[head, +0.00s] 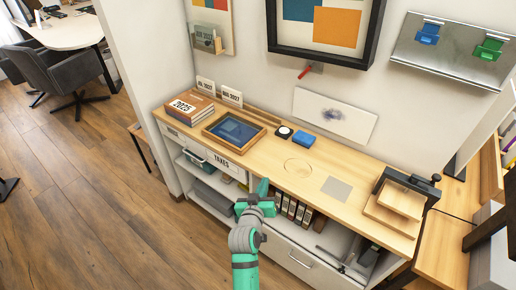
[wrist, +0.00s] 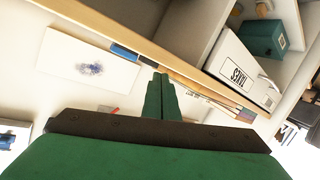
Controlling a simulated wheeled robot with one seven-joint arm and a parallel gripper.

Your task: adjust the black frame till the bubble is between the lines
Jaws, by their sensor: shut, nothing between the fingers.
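The black frame (head: 318,58) hangs on the wall at the top of the head view, around a print of coloured blocks. Its top is cut off, and I cannot tell whether it hangs level. No bubble or lines can be made out. My gripper (head: 263,187) is shut and empty, in front of the cabinet's front edge, well below and apart from the frame. Its closed fingers show in the wrist view (wrist: 160,90).
The wooden cabinet top (head: 260,150) runs under the frame. On it are books (head: 190,107), a wooden tray (head: 212,130), a blue block (head: 303,140) and a black clamp with wood (head: 405,190). A white smudged panel (head: 335,113) leans at the wall. The cabinet top's middle is mostly clear.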

